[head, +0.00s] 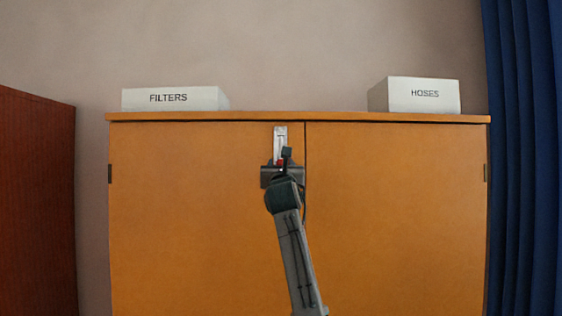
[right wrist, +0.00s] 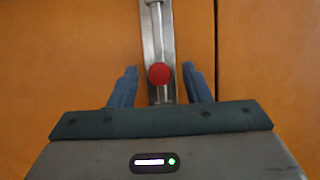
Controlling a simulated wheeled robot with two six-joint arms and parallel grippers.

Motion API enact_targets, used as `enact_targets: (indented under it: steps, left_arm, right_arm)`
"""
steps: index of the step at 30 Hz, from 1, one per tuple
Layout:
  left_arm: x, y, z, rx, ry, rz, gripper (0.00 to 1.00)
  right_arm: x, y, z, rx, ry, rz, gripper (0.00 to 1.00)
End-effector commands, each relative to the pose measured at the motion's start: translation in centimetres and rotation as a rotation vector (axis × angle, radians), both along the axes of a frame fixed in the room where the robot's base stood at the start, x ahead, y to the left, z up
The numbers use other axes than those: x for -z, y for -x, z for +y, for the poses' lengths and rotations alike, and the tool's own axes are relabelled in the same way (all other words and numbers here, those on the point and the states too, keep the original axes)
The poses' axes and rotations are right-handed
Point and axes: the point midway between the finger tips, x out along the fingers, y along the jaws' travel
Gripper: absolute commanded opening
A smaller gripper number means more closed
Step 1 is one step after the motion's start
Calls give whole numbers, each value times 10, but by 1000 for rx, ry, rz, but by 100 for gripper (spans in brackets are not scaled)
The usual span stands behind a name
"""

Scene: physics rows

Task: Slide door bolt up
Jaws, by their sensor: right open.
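The door bolt (head: 280,143) is a silver metal plate with a rod, fixed upright near the top of the cabinet's left door (head: 190,210). In the right wrist view the bolt (right wrist: 158,30) runs down the middle, with a round red knob (right wrist: 160,74) on its rod. My right gripper (right wrist: 160,82) is open, one blue-grey finger on each side of the red knob, with gaps to both. In the head view my right gripper (head: 281,166) covers the lower part of the bolt, and a bit of red shows there. My left gripper is not in view.
A white box marked FILTERS (head: 170,99) and one marked HOSES (head: 424,95) stand on the cabinet top. The right door (head: 400,210) is flush beside the left one. A dark red-brown panel (head: 38,205) stands at left, a blue curtain (head: 524,160) at right.

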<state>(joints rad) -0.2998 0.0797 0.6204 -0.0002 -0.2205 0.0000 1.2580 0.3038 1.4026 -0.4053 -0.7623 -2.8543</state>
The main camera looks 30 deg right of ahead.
Motion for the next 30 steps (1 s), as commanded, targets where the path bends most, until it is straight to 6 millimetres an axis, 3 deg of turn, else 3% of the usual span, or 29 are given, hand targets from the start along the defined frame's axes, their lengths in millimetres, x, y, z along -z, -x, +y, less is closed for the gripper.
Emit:
enact_targets:
  steps: [8,15,22,30]
  left_arm:
    - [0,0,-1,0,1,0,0]
    - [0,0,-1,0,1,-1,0]
    - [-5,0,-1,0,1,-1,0]
    - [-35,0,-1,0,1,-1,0]
  right_arm:
    - [0,-1,-1,0,0,0,44]
    - [0,-1,-1,-1,0,0,0]
    - [-5,-1,0,-1,0,0,0]
    - [-37,-1,-1,-1,0,0,0]
